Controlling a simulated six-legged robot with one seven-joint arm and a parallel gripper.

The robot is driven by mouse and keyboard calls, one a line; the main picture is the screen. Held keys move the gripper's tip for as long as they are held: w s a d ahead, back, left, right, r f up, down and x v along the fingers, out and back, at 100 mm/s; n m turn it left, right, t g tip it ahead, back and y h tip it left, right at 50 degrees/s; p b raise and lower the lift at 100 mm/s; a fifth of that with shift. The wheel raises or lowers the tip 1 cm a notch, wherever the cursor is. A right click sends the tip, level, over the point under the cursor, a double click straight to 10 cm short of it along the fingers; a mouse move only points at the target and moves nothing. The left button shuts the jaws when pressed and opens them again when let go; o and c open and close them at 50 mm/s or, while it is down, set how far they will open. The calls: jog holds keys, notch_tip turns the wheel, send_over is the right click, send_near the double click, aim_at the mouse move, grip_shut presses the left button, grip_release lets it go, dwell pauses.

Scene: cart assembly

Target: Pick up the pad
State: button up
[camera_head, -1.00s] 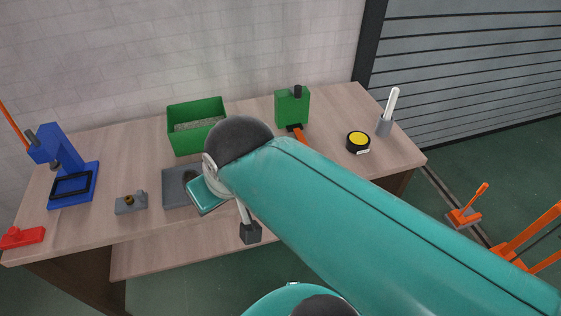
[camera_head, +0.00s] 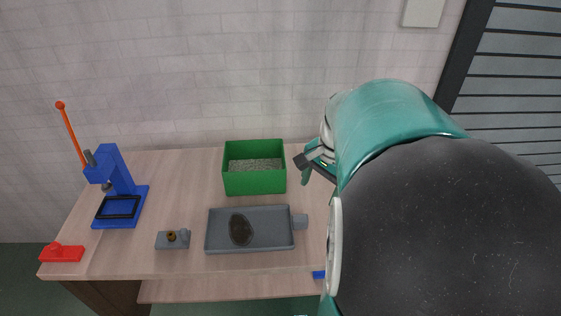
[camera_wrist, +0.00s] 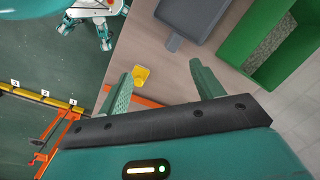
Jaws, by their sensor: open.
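My gripper (camera_wrist: 161,68) is open, with its two green fingers spread apart and nothing held between them. In the head view it shows (camera_head: 312,168) to the right of the green bin, partly behind my arm. A small yellow piece (camera_wrist: 141,76) lies on the wooden table beyond the fingers in the wrist view, nearer the left finger. My arm hides that spot in the head view. A dark oval patch (camera_head: 241,230) lies in the grey tray (camera_head: 275,229). I cannot tell for sure which thing is the pad.
The green bin (camera_head: 254,182) holds grey grainy material. A blue press (camera_head: 121,190), a red block (camera_head: 62,254) and a small grey fixture (camera_head: 173,240) stand at the left. Orange frames (camera_wrist: 66,130) stand on the floor. My arm covers the table's right side.

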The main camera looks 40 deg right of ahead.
jog(key=s+d+f+m+t+y, duration=0.1)
jog(key=s+d+f+m+y, duration=0.1)
jog(key=s+d+f+m, duration=0.3)
jog(key=s+d+f+m+y, duration=0.15)
jog(key=d+m, duration=0.25)
jog(key=d, duration=0.4)
jog(key=shift+h, duration=0.35)
jog(key=x, duration=1.3)
jog(key=shift+w+a+f, duration=0.1)
jog(key=shift+f, duration=0.05)
jog(key=c, duration=1.1)
jog(key=shift+r+n, duration=0.3)
jog(key=shift+r, duration=0.25)
notch_tip(320, 180, up, 2)
jog(key=shift+r, duration=0.15)
jog(key=s+a+r, duration=0.2)
jog(key=s+r, duration=0.1)
jog(key=s, duration=0.1)
jog(key=s+a+r, duration=0.3)
jog(key=s, duration=0.1)
jog(key=s+a+r, duration=0.2)
jog(key=s+r, duration=0.1)
jog(key=shift+s+a+r, duration=0.3)
jog(key=shift+s+r, duration=0.05)
jog(key=shift+s, duration=0.05)
